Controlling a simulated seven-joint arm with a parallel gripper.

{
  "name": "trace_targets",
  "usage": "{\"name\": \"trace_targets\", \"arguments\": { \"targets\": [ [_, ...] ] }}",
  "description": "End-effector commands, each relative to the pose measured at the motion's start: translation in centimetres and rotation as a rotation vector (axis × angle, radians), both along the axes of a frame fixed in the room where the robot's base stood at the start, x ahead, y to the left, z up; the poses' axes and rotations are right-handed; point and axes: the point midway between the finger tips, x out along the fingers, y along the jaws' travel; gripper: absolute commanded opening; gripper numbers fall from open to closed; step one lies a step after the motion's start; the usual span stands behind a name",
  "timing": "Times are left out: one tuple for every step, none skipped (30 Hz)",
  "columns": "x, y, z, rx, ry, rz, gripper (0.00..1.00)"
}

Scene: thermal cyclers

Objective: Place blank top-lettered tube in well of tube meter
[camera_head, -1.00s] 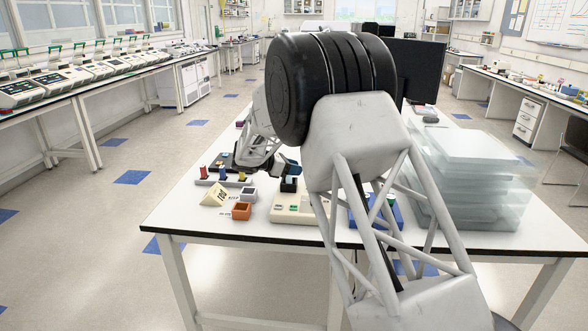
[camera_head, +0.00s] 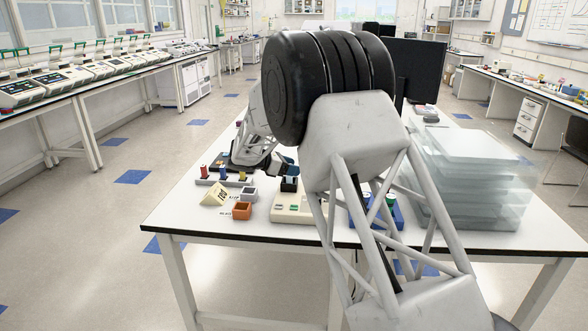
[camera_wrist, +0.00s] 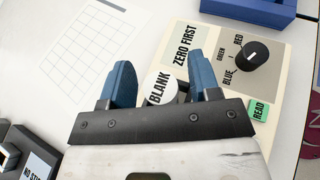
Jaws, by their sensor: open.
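The blank tube shows its round white top lettered BLANK (camera_wrist: 159,88) in the wrist view. It lies between the two blue fingers of my gripper (camera_wrist: 158,82), with a gap on each side. My gripper is open. The beige tube meter (camera_wrist: 222,60) has a ZERO FIRST label, a black colour knob and a green READ button. In the head view the meter (camera_head: 292,207) stands near the front of the table, with a black block (camera_head: 289,184) at its back. My gripper (camera_head: 284,166) is just above that block. The tube's top and my gripper hide the well, so its seating cannot be told.
A rack with red, blue and yellow pieces (camera_head: 222,178) stands left of the meter. A card sign (camera_head: 215,194), an orange box (camera_head: 242,210) and a grey box (camera_head: 248,193) are nearby. A blue rack (camera_head: 384,212) and stacked translucent boxes (camera_head: 470,180) stand right.

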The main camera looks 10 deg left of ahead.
Motion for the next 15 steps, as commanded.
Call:
{"name": "trace_targets", "arguments": {
  "targets": [
    [-0.2, 0.5, 0.3, 0.001, -0.001, 0.001, 0.57],
    [-0.4, 0.8, 0.4, 0.001, -0.001, 0.001, 0.57],
    [-0.6, 1.3, 0.6, 0.000, 0.000, 0.001, 0.57],
    [-0.8, 1.7, 0.8, 0.000, 0.000, 0.001, 0.57],
    [-1.0, 2.1, 0.9, 0.000, 0.000, 0.001, 0.57],
    [-1.2, 2.6, 1.2, 0.000, 0.000, 0.001, 0.57],
    [-1.4, 3.0, 1.3, 0.000, -0.001, 0.002, 0.57],
    [-1.6, 3.4, 1.5, 0.000, 0.000, 0.001, 0.57],
    [-1.9, 3.9, 1.8, 0.000, 0.000, 0.001, 0.57],
    [-2.1, 4.3, 2.0, -0.001, -0.001, 0.001, 0.57],
    [-2.3, 4.8, 2.2, -0.001, 0.000, 0.001, 0.57],
    [-2.5, 5.3, 2.4, 0.000, -0.001, 0.002, 0.57],
    [-2.7, 5.7, 2.6, 0.000, -0.001, 0.002, 0.57],
    [-2.9, 6.1, 2.7, 0.000, 0.000, 0.001, 0.57],
    [-3.1, 6.5, 3.0, 0.000, 0.000, 0.001, 0.57]
  ]
}}
